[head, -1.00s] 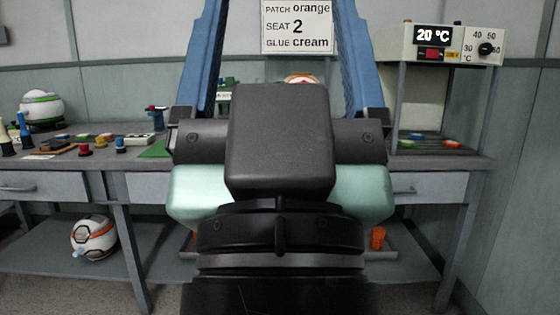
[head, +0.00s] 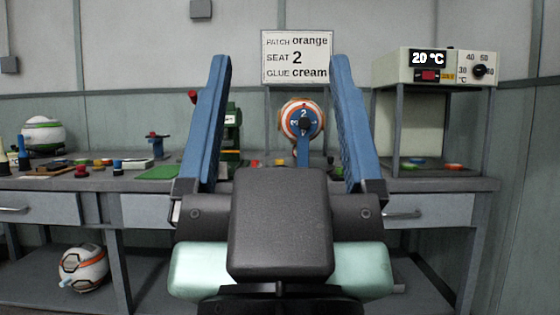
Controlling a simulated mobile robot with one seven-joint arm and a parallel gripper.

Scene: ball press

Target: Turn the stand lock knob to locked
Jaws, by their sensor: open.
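A ball with orange and white bands (head: 287,108) sits at the back of the bench. A blue dial (head: 303,122) with numbers, a 2 at its top, is in front of it, with a blue upright piece (head: 303,152) below. I cannot tell which part is the stand lock knob or how it is set; the lower stand is hidden by my gripper. My gripper (head: 280,68) is open and empty. Its two blue fingers point up and forward, and the ball and dial show between them, apart from both fingers.
A green press (head: 232,135) stands partly behind the left finger. A heater box (head: 425,67) reading 20 °C stands on a frame at right. A sign (head: 297,44) hangs behind. Small tools and caps lie at left, near a green-striped ball (head: 43,133). Another ball (head: 82,268) is on the lower shelf.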

